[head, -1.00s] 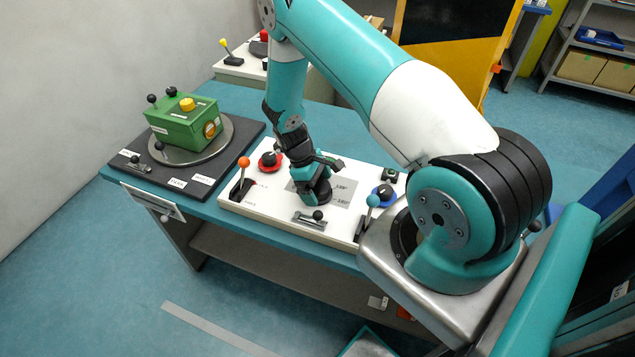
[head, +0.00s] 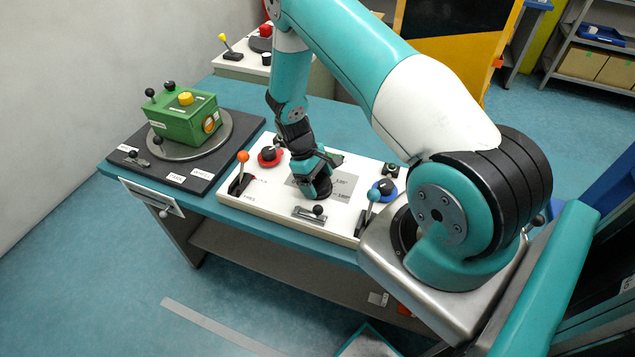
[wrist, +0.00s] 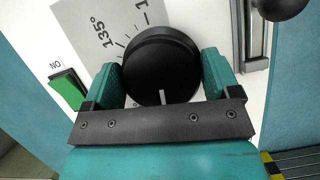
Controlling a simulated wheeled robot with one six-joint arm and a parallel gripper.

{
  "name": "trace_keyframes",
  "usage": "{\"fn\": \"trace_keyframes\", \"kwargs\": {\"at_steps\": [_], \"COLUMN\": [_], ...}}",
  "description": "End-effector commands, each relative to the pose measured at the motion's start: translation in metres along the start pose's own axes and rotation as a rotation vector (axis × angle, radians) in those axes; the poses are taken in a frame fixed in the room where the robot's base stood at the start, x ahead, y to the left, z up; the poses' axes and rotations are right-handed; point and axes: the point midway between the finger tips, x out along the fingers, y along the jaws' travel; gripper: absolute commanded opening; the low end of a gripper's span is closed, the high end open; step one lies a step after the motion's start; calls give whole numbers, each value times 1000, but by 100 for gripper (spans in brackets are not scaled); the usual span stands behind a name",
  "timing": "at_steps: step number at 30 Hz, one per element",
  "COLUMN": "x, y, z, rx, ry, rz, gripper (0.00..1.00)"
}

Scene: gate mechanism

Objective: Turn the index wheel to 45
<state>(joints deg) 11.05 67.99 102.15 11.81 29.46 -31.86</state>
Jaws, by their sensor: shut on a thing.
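The index wheel is a round black knob (wrist: 160,60) in the wrist view. It has a short white mark on its near side, pointing toward my gripper's palm. My gripper (wrist: 162,80) is shut on the wheel, with one teal finger on each side of its rim. The grey dial plate (wrist: 95,25) around the wheel shows tick marks and a "135°" label. The figure by the white mark is hidden by my gripper. In the head view my gripper (head: 318,190) points down over the white panel (head: 270,215) and covers most of the wheel.
An orange-knobbed lever (head: 242,162) and red dial (head: 270,156) stand left of my gripper. A blue-knobbed lever (head: 371,200) and blue dial (head: 384,188) stand right. A black-knobbed slider (head: 317,212) sits close in front. A green switch (wrist: 68,90) shows in the wrist view.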

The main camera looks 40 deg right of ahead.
Motion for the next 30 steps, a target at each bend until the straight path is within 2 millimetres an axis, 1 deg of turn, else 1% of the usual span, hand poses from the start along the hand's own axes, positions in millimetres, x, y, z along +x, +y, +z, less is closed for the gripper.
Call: {"fn": "trace_keyframes", "kwargs": {"at_steps": [3,18,24,30], "x": [3,2,1,1], "y": [1,1,1,0], "z": [-2,0,0,0], "rx": [83,451,542,588], "ry": [1,1,0,0], "rz": [-34,-186,-224,-243], "gripper": [59,59,59,59]}}
